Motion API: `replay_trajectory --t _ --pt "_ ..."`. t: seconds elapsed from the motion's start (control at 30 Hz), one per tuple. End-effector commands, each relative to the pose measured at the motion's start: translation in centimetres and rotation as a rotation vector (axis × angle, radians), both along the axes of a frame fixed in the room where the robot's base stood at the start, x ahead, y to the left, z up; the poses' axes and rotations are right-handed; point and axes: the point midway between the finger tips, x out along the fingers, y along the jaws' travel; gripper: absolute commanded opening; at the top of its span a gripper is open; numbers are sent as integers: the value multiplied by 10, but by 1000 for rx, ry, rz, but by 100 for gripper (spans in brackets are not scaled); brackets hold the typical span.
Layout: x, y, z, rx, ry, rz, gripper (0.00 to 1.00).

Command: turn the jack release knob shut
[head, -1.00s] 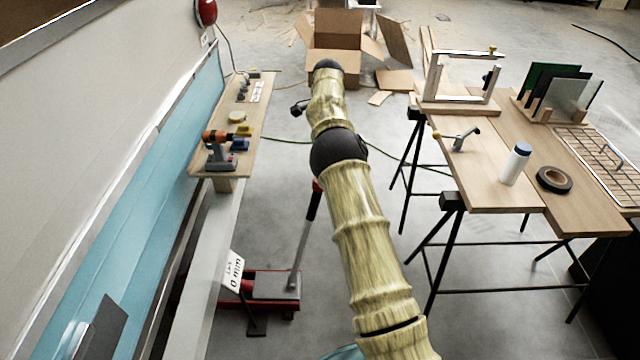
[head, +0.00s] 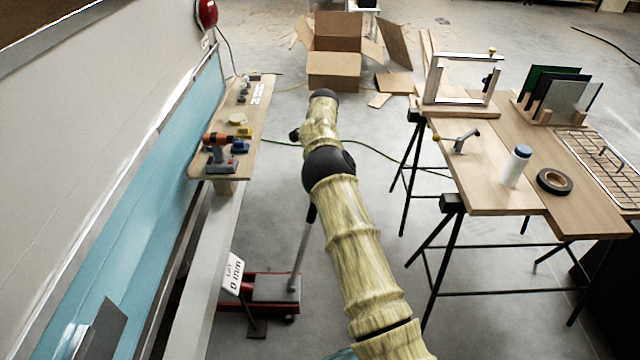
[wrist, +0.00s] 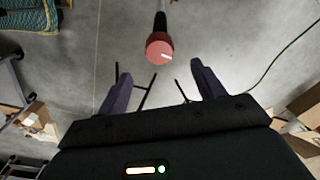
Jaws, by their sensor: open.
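The red knob (wrist: 158,52), round with a white line on its face, shows in the wrist view at the end of a black grip (wrist: 160,22). My gripper (wrist: 160,85) is open and empty; its two dark fingers point up the picture, and the knob appears beyond the gap between them, apart from both. In the head view the red floor jack (head: 262,290) stands low beside the camper, with its grey handle (head: 301,252) rising up behind my arm. The knob and my gripper are hidden by my arm there.
A sign reading 0 mm (head: 234,272) stands by the jack. A wooden shelf (head: 228,158) with tools juts from the camper on the left. A trestle table (head: 478,190) stands right, a cardboard box (head: 335,65) behind.

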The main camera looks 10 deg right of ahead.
Motion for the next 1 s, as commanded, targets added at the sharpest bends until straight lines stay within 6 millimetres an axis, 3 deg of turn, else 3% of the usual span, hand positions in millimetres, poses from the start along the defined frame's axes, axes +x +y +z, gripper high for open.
replay_trajectory --t 0.5,0.67,0.93,1.0 --pt "5 1 -88 -2 1 1 68" --pt "6 2 -99 0 -1 1 68" --pt "6 2 -100 0 -1 0 68" --pt "6 2 -100 0 -1 0 54"
